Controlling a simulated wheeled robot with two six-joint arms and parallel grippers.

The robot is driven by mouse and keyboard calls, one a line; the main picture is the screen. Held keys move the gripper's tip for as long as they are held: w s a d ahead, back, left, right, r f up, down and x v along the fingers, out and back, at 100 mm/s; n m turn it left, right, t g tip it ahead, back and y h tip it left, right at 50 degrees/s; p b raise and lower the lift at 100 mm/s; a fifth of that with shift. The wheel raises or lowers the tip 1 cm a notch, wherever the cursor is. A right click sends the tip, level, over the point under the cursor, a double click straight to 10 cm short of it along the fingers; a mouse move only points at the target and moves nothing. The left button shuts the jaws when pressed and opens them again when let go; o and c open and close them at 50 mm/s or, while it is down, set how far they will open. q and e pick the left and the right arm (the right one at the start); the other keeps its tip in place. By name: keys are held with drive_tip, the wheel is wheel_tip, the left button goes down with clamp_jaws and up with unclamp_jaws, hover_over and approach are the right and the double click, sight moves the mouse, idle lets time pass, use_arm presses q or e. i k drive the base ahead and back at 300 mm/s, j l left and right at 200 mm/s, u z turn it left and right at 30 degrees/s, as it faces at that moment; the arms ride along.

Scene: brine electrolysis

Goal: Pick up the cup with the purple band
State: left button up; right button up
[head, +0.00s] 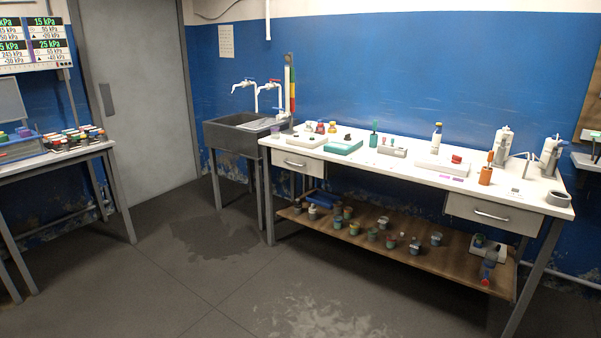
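Several small cups (372,233) stand on the wooden lower shelf of the white-topped bench. Their bands are dark, teal, yellowish or brown, and they are too small and shaded for me to tell whether one is purple. A small pale container (276,131) stands by the right edge of the sink, and its details are unclear. Neither of my grippers is in view.
The white bench (340,165) holds bottles, trays and two dispensers, with drawers at its front. The lower shelf (410,250) is open at the front. A dark sink (230,138) stands left of it. A cluttered table (60,158) is at far left. The floor (190,270) is clear, with wet-looking patches.

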sight(275, 130)
drive_tip(key=i, duration=4.05)
